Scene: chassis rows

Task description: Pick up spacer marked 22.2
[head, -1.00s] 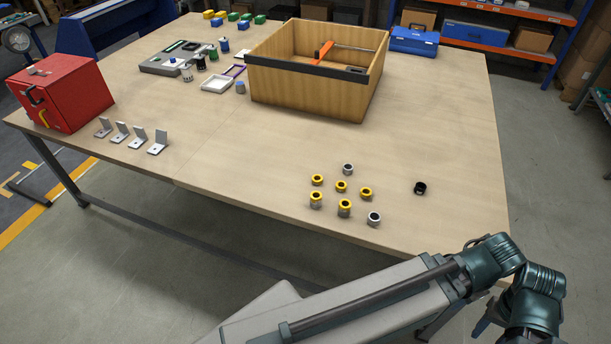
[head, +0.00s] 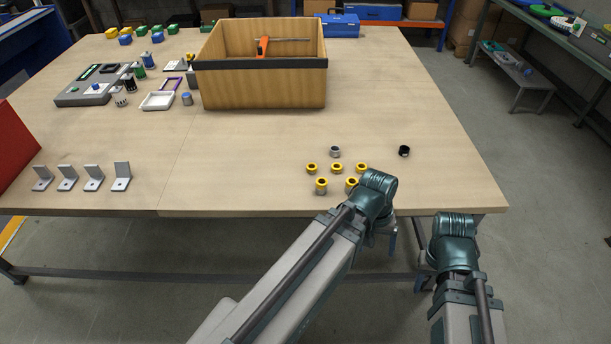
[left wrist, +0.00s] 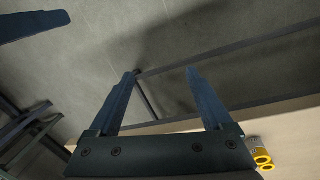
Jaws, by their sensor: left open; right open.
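Several small ring-shaped spacers stand near the front edge of the table. In the head view they include yellow-topped ones (head: 321,186), a grey one (head: 335,151) and a black one (head: 404,151) apart to the right. Their markings are too small to read, so I cannot tell which is 22.2. My left gripper (head: 390,240) hangs beyond the table's front edge, mostly hidden by its arm. In the left wrist view its fingers (left wrist: 163,75) are apart with nothing between them; yellow spacers (left wrist: 262,160) show at the lower right. My right gripper (head: 422,283) is low at the right, partly hidden.
A wooden box (head: 262,88) with an orange-handled tool stands at the back. Several grey L-brackets (head: 93,178) line the front left, near a red box (head: 12,150). The table (head: 240,150) is clear between brackets and spacers.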

